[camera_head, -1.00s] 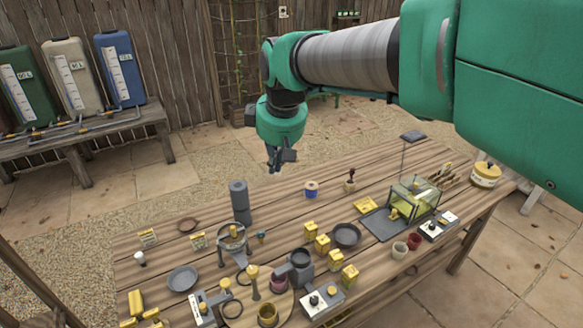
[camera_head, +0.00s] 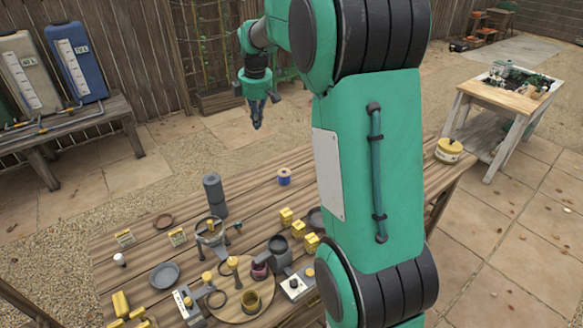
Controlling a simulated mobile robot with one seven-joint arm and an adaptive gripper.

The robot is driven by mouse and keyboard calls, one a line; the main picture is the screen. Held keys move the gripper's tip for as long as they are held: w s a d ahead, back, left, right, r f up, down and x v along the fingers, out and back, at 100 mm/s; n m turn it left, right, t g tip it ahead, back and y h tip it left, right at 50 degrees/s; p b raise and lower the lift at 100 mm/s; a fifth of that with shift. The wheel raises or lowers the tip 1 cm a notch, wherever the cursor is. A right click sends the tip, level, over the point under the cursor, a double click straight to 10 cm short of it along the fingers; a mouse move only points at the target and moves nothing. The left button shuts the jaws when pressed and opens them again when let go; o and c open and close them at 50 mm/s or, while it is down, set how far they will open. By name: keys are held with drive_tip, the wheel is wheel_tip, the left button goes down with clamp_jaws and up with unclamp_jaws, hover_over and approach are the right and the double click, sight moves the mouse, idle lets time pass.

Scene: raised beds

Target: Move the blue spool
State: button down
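The blue spool (camera_head: 284,177) stands upright near the table's far edge. It is a small blue cylinder with a pale top. My gripper (camera_head: 257,122) hangs pointing down in the air beyond the far edge of the table, above and slightly left of the spool in the picture. It is clearly apart from the spool. Nothing shows held in it, but its fingers are too small and dark to tell how far apart they are.
The wooden table (camera_head: 140,262) is crowded at the front left. A dark grey cylinder (camera_head: 215,194) stands left of the spool, and yellow blocks (camera_head: 286,217) sit in front. My arm hides the table's right part. A planter table (camera_head: 510,88) stands at the right.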

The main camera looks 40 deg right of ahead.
drive_tip(key=w+d+f+n+g+p, duration=0.1)
drive_tip(key=w+d+f+n+p, duration=0.1)
drive_tip(key=w+d+f, duration=0.45)
drive_tip(key=w+d+f+n+p, duration=0.1)
drive_tip(key=w+d+f+n, duration=0.15)
drive_tip(key=d+f, duration=0.55)
drive_tip(key=w+d+f+n+g+p, duration=0.1)
drive_tip(key=w+d+f+n+p, duration=0.1)
drive_tip(key=d+f, duration=1.1)
wheel_tip(320, 180, down, 3)
drive_tip(key=shift+d+r+n+y+p, duration=0.1)
drive_tip(key=shift+d+n+y+p, duration=0.3)
drive_tip(key=shift+n+p, duration=0.15)
